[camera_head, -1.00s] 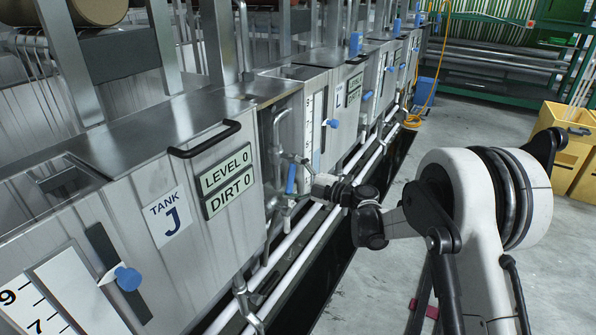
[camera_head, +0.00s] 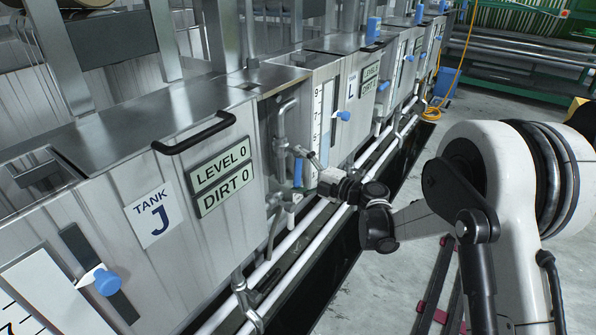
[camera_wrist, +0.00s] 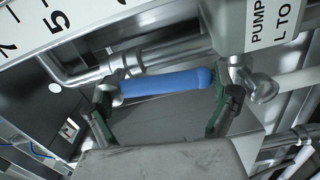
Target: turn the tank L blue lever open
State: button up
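A blue lever (camera_wrist: 165,82) lies across the wrist view, joined to metal pipework. It also shows as a small upright blue handle in the head view (camera_head: 298,172), between tank J and the tank with the L label (camera_head: 352,84). My gripper (camera_wrist: 165,104) has its two dark fingers spread apart, one near each end of the lever. The lever sits between or just beyond the fingertips; I cannot tell if they touch it. In the head view my gripper (camera_head: 308,160) is beside the lever and partly hides the pipework.
The pump sign (camera_wrist: 270,25) and its grey box are close at upper right in the wrist view. Tank J (camera_head: 155,217) stands at left. White pipes (camera_head: 290,240) run low along the tanks.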

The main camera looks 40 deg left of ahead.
jog(key=d, duration=1.2)
jog(key=shift+w, duration=0.2)
